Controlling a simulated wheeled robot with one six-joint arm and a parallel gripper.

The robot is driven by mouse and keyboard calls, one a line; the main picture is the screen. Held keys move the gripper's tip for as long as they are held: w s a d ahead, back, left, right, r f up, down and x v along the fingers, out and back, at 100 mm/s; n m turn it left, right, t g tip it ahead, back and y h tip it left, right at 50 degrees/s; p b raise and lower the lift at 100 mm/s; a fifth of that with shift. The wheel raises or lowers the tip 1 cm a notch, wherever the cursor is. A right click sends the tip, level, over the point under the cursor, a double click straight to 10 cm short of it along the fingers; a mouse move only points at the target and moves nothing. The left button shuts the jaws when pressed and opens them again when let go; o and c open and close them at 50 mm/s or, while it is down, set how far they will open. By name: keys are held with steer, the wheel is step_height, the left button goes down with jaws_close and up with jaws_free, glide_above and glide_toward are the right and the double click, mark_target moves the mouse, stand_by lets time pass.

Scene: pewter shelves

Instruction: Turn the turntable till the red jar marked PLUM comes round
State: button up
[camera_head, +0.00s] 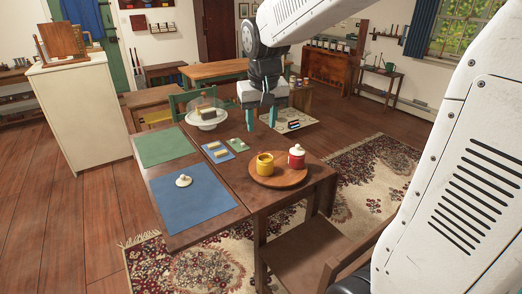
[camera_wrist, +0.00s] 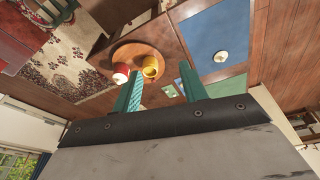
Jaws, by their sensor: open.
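The round wooden turntable (camera_head: 280,180) sits at the near right of the dark wooden table. On it stand a red jar (camera_head: 296,160) with a white lid, at its right back, and a yellow pot (camera_head: 265,166) to the left. No lettering is readable on either. My gripper (camera_head: 261,122) is open and empty, in the air above the table, beyond the turntable in the head view. In the wrist view, the turntable (camera_wrist: 136,53), red jar (camera_wrist: 121,74) and yellow pot (camera_wrist: 150,68) show beyond my open fingers (camera_wrist: 160,78); the left finger partly overlaps the red jar.
A blue mat (camera_head: 190,205) holds a white knobbed piece (camera_head: 184,181). A green mat (camera_head: 162,146), small blocks on a blue card (camera_head: 218,152), and a glass-domed stand (camera_head: 206,117) are also on the table. A chair (camera_head: 310,250) stands at the near side.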

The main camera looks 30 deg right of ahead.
steer(key=w+d+f+m, duration=0.1)
steer(key=w+d+f, duration=0.2)
steer(key=w, duration=0.4)
steer(key=w+d+f, duration=0.3)
steer(key=w+f, duration=0.1)
steer(key=w, duration=0.3)
steer(key=m+t+h, duration=0.1)
steer(key=m, duration=0.1)
glide_toward(261, 152)
steer(key=x, duration=0.6)
steer(key=shift+w+f, duration=0.1)
steer(key=shift+f, duration=0.2)
steer(key=shift+w+d+f+t, duration=0.1)
steer(key=shift+w+f+t, duration=0.2)
steer(key=shift+f, duration=0.25)
steer(key=shift+s, duration=0.1)
jaws_close()
